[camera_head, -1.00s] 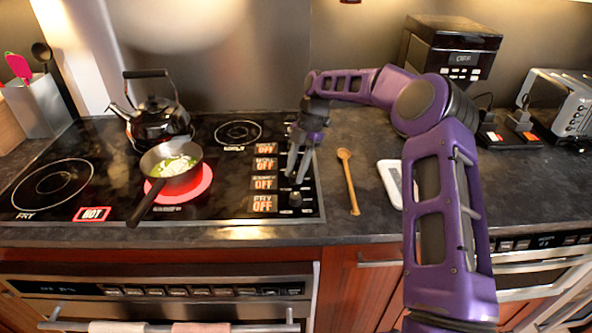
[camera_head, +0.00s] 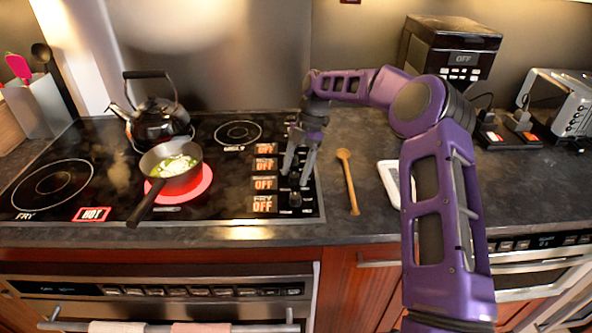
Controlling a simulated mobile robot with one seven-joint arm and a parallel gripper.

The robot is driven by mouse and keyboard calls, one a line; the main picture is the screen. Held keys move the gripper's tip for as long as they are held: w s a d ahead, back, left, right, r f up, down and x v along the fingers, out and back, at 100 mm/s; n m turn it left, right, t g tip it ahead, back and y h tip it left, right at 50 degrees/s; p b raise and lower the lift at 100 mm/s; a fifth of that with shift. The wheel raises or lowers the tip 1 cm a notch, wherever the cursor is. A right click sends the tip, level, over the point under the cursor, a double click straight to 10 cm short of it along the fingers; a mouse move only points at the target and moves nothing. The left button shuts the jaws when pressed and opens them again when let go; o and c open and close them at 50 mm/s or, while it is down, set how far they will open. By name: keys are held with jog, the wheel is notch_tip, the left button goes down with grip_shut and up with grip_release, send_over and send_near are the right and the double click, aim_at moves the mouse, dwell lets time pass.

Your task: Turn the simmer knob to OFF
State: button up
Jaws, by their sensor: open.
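The control strip with a column of knobs runs along the right side of the black cooktop (camera_head: 215,212). Beside the knobs are several lit labels; the lowest reads FRY OFF (camera_head: 264,204), and the one above it (camera_head: 264,183) also shows OFF, its name too small to read. My gripper (camera_head: 295,179) is open and points down over the strip, its fingers on either side of a dark knob (camera_head: 294,181) in the third row. I cannot tell whether they touch it. The front knob (camera_head: 295,199) is clear. My gripper partly hides the rear knobs, and I cannot tell which is the simmer knob.
A saucepan (camera_head: 172,168) with food sits on a glowing red burner (camera_head: 200,189), its handle toward the front. A black kettle (camera_head: 158,118) stands behind it. A wooden spoon (camera_head: 349,180) and a white object (camera_head: 390,178) lie on the counter right of the cooktop.

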jog(key=v, duration=1.2)
jog(key=shift+s, duration=0.2)
